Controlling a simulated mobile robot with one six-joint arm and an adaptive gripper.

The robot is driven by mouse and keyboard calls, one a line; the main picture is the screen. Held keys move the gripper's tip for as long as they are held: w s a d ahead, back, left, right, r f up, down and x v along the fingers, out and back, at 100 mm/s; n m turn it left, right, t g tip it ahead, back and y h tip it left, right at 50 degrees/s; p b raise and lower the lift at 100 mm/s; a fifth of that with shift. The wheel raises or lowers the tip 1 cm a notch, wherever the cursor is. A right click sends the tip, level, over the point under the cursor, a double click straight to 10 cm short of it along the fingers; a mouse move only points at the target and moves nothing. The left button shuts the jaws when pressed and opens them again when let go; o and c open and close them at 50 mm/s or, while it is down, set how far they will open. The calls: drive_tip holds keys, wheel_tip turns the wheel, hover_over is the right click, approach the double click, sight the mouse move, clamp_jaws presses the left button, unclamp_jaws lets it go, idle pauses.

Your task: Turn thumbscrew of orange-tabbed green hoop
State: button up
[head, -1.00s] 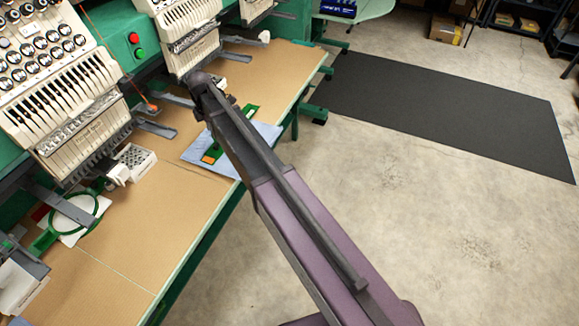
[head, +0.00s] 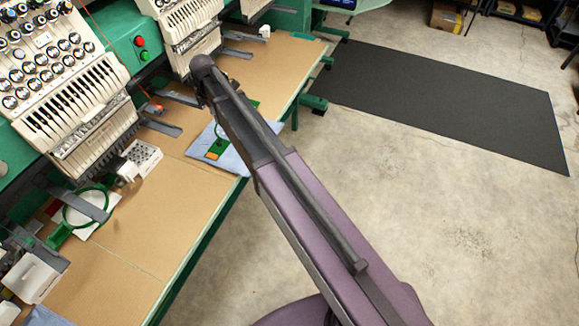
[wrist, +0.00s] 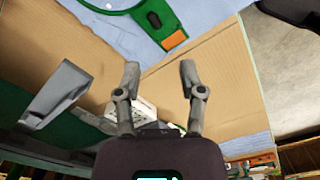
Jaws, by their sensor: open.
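The orange-tabbed green hoop (head: 219,147) lies on light blue cloth (head: 232,160) near the front edge of the tan table; my arm hides much of it in the head view. In the wrist view its green bracket (wrist: 160,20) with the orange tab (wrist: 175,40) shows at the top, and part of the ring (wrist: 112,9) is cut off by the frame edge. The head view hides my fingers behind the arm.
A second green hoop (head: 85,207) lies at left under a machine arm. A white perforated box (head: 141,157) stands on the table (head: 150,225). Embroidery heads (head: 62,85) overhang the back. A grey bracket (wrist: 57,90) is left of my gripper. Open floor lies right.

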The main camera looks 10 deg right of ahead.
drive_tip(key=s+d+f+m+b, duration=0.4)
drive_tip(key=s+d+m, duration=0.5)
drive_tip(key=s+d, duration=0.1)
drive_tip(key=s+d+f+m+b, duration=0.4)
drive_tip(key=s+d+f+m, duration=0.1)
drive_tip(key=s+d+m, duration=0.5)
drive_tip(key=shift+s+d+b, duration=0.3)
drive_tip(key=shift+s+b, duration=0.05)
drive_tip(key=shift+s, duration=0.85)
drive_tip(key=shift+s+d+m, duration=0.4)
drive_tip(key=shift+s+m, duration=0.2)
drive_tip(key=shift+s, duration=0.1)
drive_tip(key=shift+s+d+m, duration=0.4)
drive_tip(key=shift+s+m, duration=0.2)
drive_tip(key=shift+s, duration=0.1)
idle(0.6)
